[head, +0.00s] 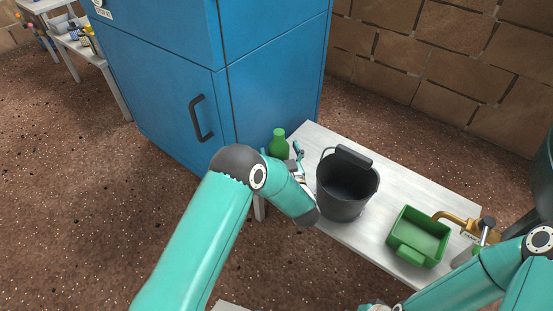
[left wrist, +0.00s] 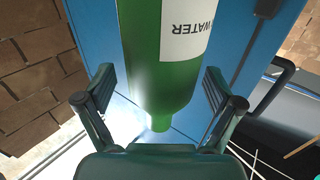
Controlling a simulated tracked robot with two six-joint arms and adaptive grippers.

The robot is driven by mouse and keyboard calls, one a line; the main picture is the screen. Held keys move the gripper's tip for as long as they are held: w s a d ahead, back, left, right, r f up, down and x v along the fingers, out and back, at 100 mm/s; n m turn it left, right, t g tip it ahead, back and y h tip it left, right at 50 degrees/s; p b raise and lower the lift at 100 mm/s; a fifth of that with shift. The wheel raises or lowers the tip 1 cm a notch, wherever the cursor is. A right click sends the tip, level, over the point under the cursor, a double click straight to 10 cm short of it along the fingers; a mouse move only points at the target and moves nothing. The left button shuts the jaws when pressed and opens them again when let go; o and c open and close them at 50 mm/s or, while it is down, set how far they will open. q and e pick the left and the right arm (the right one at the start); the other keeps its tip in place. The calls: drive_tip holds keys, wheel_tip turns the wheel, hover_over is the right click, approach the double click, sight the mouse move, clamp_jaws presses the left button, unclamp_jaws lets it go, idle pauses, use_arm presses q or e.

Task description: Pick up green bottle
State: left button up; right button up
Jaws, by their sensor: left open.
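The green bottle (head: 279,143) stands upright at the far left end of the white table, beside the blue cabinet. In the head view its lower part is hidden behind my left arm and gripper. My left gripper (head: 297,163) is open and close to the bottle. In the left wrist view the bottle (left wrist: 163,75) shows upside down, with a white WATER label, and lies between the two spread fingers of my left gripper (left wrist: 160,98). I cannot tell whether a finger touches it. Only a sliver of what may be my right gripper shows at the bottom edge.
A black bucket (head: 345,188) stands on the white table (head: 396,184), just right of my left gripper. A green bin (head: 419,237) and a brass-coloured fitting (head: 458,222) are further right. The blue cabinet (head: 170,75) rises close behind the bottle.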

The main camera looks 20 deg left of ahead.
use_arm(q)
drive_tip(key=c, duration=1.1)
drive_tip(key=shift+r, duration=0.1)
